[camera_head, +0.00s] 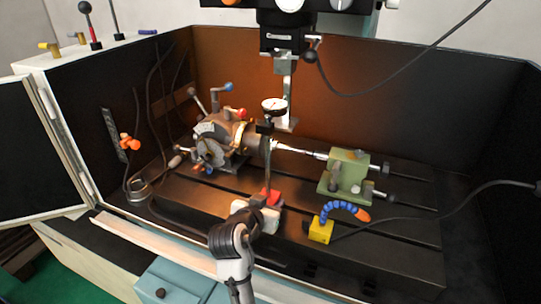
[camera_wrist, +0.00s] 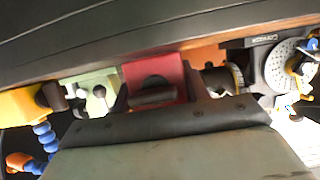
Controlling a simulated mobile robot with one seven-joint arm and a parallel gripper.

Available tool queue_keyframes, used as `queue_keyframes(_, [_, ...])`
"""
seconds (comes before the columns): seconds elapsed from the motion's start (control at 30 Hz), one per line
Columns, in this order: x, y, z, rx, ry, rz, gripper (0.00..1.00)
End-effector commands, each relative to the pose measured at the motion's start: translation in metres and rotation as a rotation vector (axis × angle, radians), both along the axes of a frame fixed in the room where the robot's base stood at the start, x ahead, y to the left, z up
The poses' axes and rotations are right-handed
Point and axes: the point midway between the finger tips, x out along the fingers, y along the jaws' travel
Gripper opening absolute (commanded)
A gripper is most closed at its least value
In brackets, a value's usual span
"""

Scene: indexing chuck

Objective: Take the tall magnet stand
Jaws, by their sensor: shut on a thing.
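The tall magnet stand has a red base (camera_head: 271,196), an upright dark post and a round white dial gauge (camera_head: 274,104) at the top. It stands upright on the slotted machine table, in front of the indexing chuck. My gripper (camera_head: 259,204) reaches it from the front and is shut on the red base. In the wrist view the red base (camera_wrist: 152,70) shows just beyond the dark finger edge, with a dark round part on its face. The fingers hide its lower part.
A yellow block (camera_head: 320,230) with a blue segmented hose stands to the right. The indexing chuck (camera_head: 222,141) is behind left, and the green tailstock (camera_head: 345,172) behind right. A machine head (camera_head: 283,40) hangs above. The slotted table (camera_head: 400,240) is bare at front right.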

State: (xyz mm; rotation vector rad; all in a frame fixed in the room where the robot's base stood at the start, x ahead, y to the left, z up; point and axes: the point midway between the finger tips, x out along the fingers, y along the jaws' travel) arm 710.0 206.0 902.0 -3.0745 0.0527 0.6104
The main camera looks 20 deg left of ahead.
Motion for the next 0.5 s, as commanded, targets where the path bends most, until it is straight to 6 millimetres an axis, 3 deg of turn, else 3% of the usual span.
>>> queue_keyframes(0.5, [-0.0056, 0.0005, 0.0055, 0.002, -0.007, 0.001, 0.00])
